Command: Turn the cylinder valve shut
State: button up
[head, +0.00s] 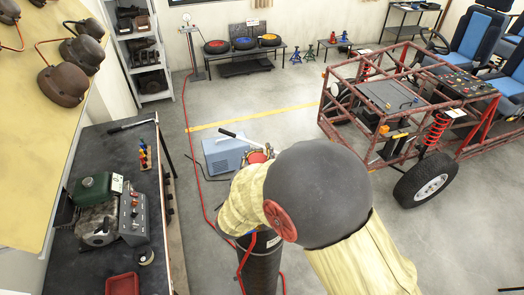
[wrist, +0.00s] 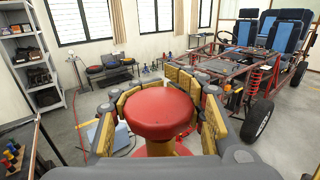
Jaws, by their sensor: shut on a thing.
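The valve has a round red knob (wrist: 160,110), seen large in the middle of the wrist view. My gripper (wrist: 168,118) has its yellow-padded fingers around the knob on the left and right, shut on it. The knob's top stays uncovered. I cannot tell how far the knob is turned.
A blue machine (head: 226,155) stands on the floor just left of my gripper. A red hose (head: 187,130) runs along the floor. The kart chassis (head: 400,100) is at the right. A dark workbench (head: 85,265) is at the left. The middle floor is mostly clear.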

jog(key=shift+h, duration=0.3)
jog(key=shift+c, duration=0.2)
jog(key=shift+s+d+m+g+h+b, duration=0.15)
jog(key=shift+m+g+h+b, duration=0.3)
jog(key=shift+m+h, duration=0.3)
jog(key=o, duration=1.4)
jog(key=v, duration=1.2)
